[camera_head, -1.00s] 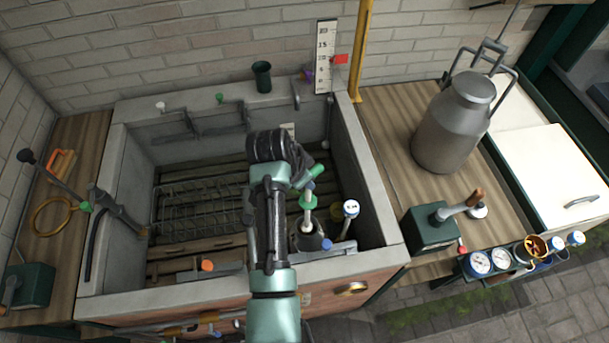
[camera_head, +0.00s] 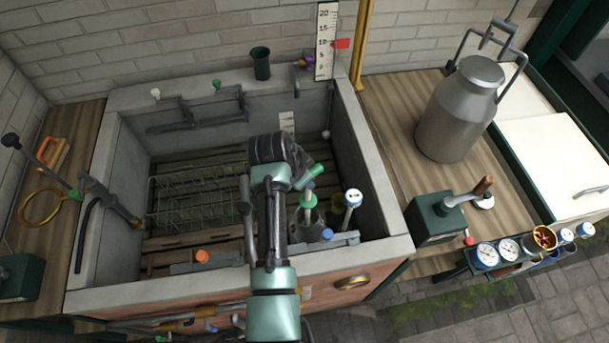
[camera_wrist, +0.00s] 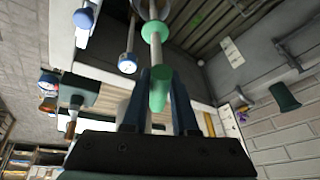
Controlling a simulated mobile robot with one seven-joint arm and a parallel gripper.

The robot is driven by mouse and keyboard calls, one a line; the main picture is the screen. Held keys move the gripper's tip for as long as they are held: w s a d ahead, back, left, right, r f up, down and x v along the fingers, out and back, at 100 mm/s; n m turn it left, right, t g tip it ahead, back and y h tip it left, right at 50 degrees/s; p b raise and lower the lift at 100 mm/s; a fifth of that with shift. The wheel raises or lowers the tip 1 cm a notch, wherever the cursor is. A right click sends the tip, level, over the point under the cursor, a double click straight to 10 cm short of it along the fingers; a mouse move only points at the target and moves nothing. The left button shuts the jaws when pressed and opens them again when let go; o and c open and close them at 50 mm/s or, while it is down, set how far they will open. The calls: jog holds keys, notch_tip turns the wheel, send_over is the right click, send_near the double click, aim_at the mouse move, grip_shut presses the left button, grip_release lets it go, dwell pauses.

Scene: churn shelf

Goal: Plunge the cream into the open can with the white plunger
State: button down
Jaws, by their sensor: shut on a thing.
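A plunger with a pale shaft has a green handle (camera_head: 316,172) and a green collar (camera_head: 308,198). My gripper (camera_head: 302,176) is shut on the green handle, which also shows between the fingers in the wrist view (camera_wrist: 158,92). The shaft points down from the gripper toward the grey open can (camera_head: 309,222) in the stone sink. The collar appears at or just above the can's mouth. The shaft's lower end and the cream are hidden, so I cannot tell how deep it reaches.
Beside the can are a blue-capped thing (camera_head: 327,235) and a white dial on a stem (camera_head: 353,196). A wire rack (camera_head: 195,195) lies in the stone sink (camera_head: 385,215). A large milk can (camera_head: 460,115) and a green crank box (camera_head: 433,220) stand on the right worktop.

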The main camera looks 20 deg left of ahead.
aim_at(306, 193)
jog(key=shift+f, duration=0.1)
jog(key=shift+f+b, duration=2.4)
jog(key=shift+f, duration=0.8)
notch_tip(306, 193, down, 6)
jog(key=b, duration=0.5)
jog(key=shift+f, duration=0.25)
jog(key=shift+r, duration=0.1)
notch_tip(306, 193, up, 6)
jog(key=p, duration=0.6)
jog(key=shift+r, duration=0.25)
jog(key=shift+f, duration=0.1)
